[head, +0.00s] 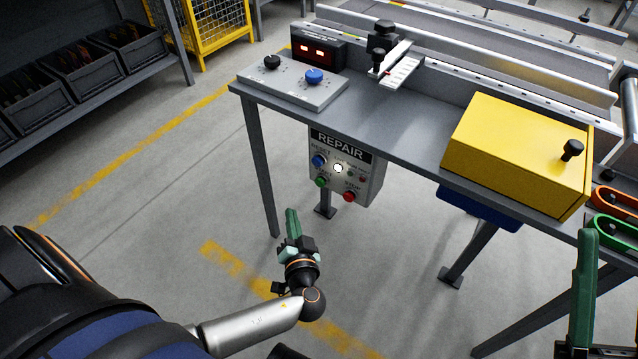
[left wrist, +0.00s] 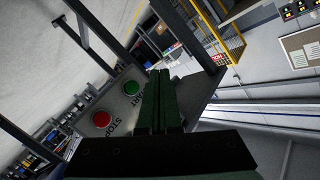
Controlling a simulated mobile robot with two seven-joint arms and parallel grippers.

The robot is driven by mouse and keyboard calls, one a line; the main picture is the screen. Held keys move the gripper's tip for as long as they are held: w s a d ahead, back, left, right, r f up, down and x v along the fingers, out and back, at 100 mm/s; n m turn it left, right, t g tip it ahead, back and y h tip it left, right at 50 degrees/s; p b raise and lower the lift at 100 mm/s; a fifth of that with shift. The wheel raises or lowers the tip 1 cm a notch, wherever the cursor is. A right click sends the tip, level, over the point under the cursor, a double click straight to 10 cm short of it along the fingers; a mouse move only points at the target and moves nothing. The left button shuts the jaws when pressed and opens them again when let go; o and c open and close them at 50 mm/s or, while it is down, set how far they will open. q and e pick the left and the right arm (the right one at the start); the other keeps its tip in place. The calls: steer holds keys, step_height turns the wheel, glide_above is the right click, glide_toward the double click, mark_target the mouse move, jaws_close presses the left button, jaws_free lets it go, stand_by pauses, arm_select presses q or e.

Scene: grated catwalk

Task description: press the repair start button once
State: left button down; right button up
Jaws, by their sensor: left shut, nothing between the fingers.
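The repair control box (head: 368,183) hangs under the front edge of the grey bench. It has a blue reset button (head: 319,160), a lit white lamp (head: 337,168), a green start button (head: 321,181) and a red stop button (head: 349,196). My left gripper (head: 291,211) is shut and empty, pointing up, below and left of the box. In the left wrist view its green fingers (left wrist: 165,73) lie right of the green button (left wrist: 131,88) and partly cover its label. The red button (left wrist: 101,118) is farther left. My right gripper (head: 584,260) shows partly at the right edge.
The bench (head: 400,128) carries a two-knob panel (head: 292,84), a red-lit display (head: 318,50), a black-knobbed fixture (head: 382,38) and a yellow box (head: 520,145). Bench legs (head: 261,165) stand near the control box. Open floor lies left of it.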

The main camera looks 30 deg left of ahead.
mark_target(320, 183)
arm_select(q)
steer(key=w+b, duration=0.3)
steer(key=w, duration=0.5)
steer(key=shift+w+d, duration=0.2)
steer(key=shift+d, duration=0.15)
arm_select(e)
step_height(320, 183, down, 3)
steer(key=shift+a+f+m, duration=0.15)
steer(key=shift+m, duration=0.15)
steer(key=shift+f, duration=0.1)
stand_by(1.1)
arm_select(q)
steer(key=shift+w+b, duration=0.4)
steer(key=shift+b, duration=0.05)
arm_select(e)
steer(key=shift+f, duration=0.3)
